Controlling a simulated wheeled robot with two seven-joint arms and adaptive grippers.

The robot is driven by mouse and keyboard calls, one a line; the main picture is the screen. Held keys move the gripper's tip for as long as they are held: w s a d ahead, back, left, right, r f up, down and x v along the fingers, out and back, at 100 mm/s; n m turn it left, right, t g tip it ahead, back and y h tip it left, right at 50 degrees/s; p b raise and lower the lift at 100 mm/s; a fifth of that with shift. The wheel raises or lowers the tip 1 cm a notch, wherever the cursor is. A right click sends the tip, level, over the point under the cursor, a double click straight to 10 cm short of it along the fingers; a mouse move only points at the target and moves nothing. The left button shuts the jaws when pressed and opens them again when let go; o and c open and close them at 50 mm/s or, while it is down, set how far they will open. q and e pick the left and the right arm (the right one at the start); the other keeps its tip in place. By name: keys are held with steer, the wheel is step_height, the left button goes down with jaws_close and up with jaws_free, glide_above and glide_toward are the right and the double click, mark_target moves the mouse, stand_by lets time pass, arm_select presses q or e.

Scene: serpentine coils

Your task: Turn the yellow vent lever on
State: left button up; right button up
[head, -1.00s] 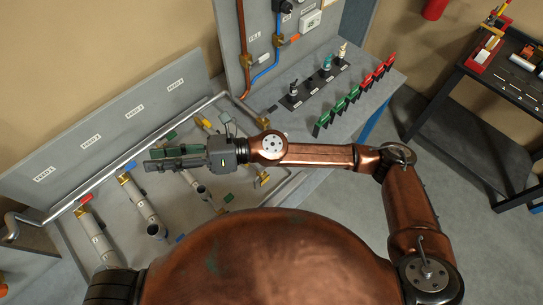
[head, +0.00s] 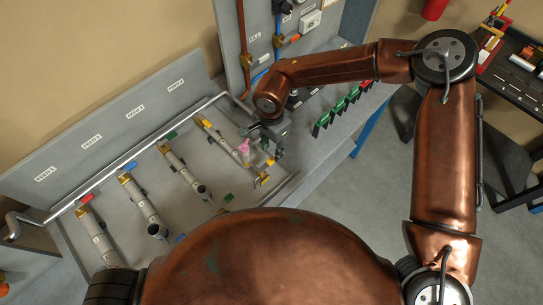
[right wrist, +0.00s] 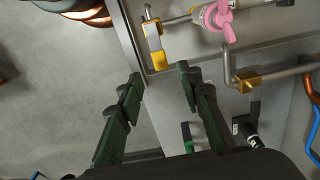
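A yellow handle-like piece (right wrist: 158,60) on a pipe fitting shows just past my fingertips in the right wrist view. In the head view a yellow fitting (head: 262,180) stands near the right edge of the pipe board; I cannot tell for sure which yellow part is the vent lever. My right gripper (right wrist: 161,80) is open and empty, its dark green fingers apart on either side of the space before the yellow piece, not visibly touching it. In the head view the right gripper (head: 272,151) hangs over the board's right edge and hides part of the pipework. My left gripper is out of view.
A pink knob (head: 244,147) sits close beside the gripper; it also shows in the right wrist view (right wrist: 216,15). A brass fitting (right wrist: 247,83) lies to the right there. A row of green and red levers (head: 345,103) stands on the bench.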

mark_target(271, 160)
steer(key=shift+f+p, duration=0.3)
steer(key=shift+f, duration=2.45)
steer(key=shift+c, duration=0.3)
jaws_close()
